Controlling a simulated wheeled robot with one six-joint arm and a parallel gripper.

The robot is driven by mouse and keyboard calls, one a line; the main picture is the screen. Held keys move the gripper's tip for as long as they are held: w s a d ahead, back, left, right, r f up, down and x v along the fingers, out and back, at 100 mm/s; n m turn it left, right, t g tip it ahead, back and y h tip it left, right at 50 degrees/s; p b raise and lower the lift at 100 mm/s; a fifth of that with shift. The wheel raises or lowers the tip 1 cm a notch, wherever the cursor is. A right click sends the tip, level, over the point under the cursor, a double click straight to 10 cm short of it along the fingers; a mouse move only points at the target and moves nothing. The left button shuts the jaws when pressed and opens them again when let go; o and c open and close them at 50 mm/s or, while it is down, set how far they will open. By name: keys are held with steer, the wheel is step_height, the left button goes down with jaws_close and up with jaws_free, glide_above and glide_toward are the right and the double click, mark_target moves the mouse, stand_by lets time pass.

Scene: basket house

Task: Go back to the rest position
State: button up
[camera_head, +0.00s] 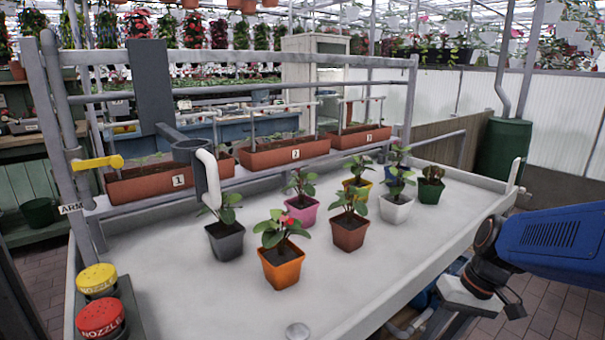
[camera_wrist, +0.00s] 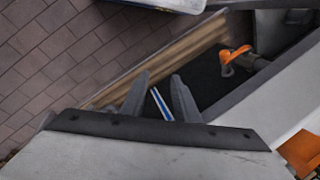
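My gripper (camera_wrist: 161,82) shows in the wrist view with its two grey fingers apart. A thin blue and white strip (camera_wrist: 161,104) shows in the gap between them; I cannot tell how far beyond the fingers it lies, and nothing looks gripped. In the head view my blue arm comes in from the right edge, beyond the right side of the white table (camera_head: 330,255). The fingers cannot be made out there.
Several potted plants stand on the table, among them an orange pot (camera_head: 281,268) and a white pot (camera_head: 396,209). Numbered brown planters (camera_head: 272,155) line the back. Red (camera_head: 100,318) and yellow (camera_head: 97,278) nozzle caps are front left. An orange-handled thing (camera_wrist: 235,56) lies over a dark recess.

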steer(key=s+r+t+h, duration=0.3)
steer(key=s+r, duration=0.3)
steer(key=s, duration=0.2)
steer(key=shift+r+t+h, duration=0.2)
steer(key=shift+t+h, duration=0.1)
steer(key=shift+t, duration=0.6)
stand_by(0.4)
